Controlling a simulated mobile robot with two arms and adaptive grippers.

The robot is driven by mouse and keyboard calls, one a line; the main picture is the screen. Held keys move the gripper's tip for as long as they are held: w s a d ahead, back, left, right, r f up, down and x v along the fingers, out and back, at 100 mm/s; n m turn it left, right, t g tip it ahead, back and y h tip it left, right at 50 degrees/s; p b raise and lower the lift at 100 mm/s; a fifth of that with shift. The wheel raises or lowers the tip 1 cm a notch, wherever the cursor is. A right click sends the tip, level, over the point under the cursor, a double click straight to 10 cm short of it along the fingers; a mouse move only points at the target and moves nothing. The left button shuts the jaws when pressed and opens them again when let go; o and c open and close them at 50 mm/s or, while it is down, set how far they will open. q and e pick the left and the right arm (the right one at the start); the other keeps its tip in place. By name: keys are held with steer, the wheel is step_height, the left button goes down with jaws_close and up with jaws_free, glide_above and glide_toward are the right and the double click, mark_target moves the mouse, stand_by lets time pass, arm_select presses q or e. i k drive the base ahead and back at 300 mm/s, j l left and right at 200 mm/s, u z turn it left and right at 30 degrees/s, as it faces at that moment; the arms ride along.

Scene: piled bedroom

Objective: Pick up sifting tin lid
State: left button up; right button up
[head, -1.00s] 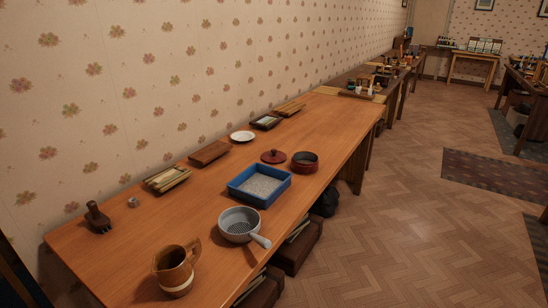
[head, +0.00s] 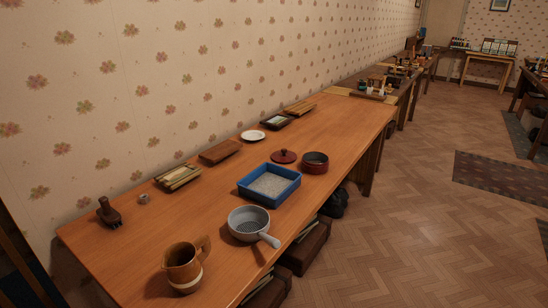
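A dark red round lid with a small knob (head: 283,156) lies on the wooden table (head: 225,180), behind the blue tray. A dark red round tin (head: 315,163), open at the top, stands just right of the lid, close beside it. Which of these the task's name covers is not labelled; the lid looks like the match. Neither of my grippers shows in the head view.
A blue tray of pale grains (head: 269,185), a grey sieve with a handle (head: 249,224) and a wooden jug (head: 183,267) stand nearer. The floor right of the table (head: 430,220) is open.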

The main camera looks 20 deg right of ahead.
mark_target(283, 156)
steer(key=i+l+u, duration=0.15)
steer(key=l+u, duration=0.25)
steer(key=i+l+u, duration=0.1)
steer(key=l+u, duration=0.25)
